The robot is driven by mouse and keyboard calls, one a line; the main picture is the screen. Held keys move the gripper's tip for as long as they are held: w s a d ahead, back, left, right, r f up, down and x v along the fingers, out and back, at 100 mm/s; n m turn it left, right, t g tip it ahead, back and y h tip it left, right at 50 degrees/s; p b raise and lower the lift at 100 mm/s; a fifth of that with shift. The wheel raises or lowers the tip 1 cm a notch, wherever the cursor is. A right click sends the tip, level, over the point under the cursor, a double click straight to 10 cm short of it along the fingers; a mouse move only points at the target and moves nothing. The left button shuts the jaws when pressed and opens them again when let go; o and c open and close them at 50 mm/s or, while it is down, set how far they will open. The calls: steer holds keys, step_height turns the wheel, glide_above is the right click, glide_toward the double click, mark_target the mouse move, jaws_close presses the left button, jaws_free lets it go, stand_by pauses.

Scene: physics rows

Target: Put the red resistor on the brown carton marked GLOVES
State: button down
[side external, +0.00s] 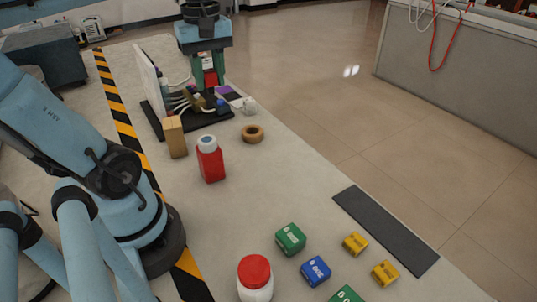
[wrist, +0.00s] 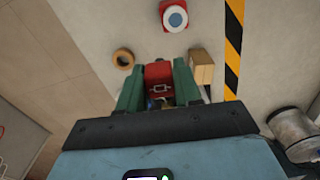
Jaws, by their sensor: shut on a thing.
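My gripper (side external: 210,78) is at the far end of the bench, above a dark board with wires. It is shut on the red resistor (side external: 211,80), a red block with a pale symbol. In the wrist view the red resistor (wrist: 158,72) sits between the green fingers of my gripper (wrist: 158,84). A brown carton (side external: 175,138) stands upright on the bench, nearer the side camera than my gripper. The carton also shows in the wrist view (wrist: 202,69), right of the fingers. Its marking cannot be read in either view.
A red bottle (side external: 211,162) and a tape roll (side external: 252,133) stand near the carton. The dark board (side external: 196,122) carries wires and an upright white panel (side external: 148,78). Green, blue and yellow blocks and a red-lidded jar (side external: 255,277) are at the near end.

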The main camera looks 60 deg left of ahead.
steer(key=s+a+n, duration=0.1)
steer(key=s, duration=0.1)
glide_above(171, 122)
step_height(171, 122, down, 7)
steer(key=shift+r, duration=0.15)
steer(key=shift+f, duration=1.95)
steer(key=shift+f, duration=0.15)
steer(key=c, duration=0.8)
jaws_free()
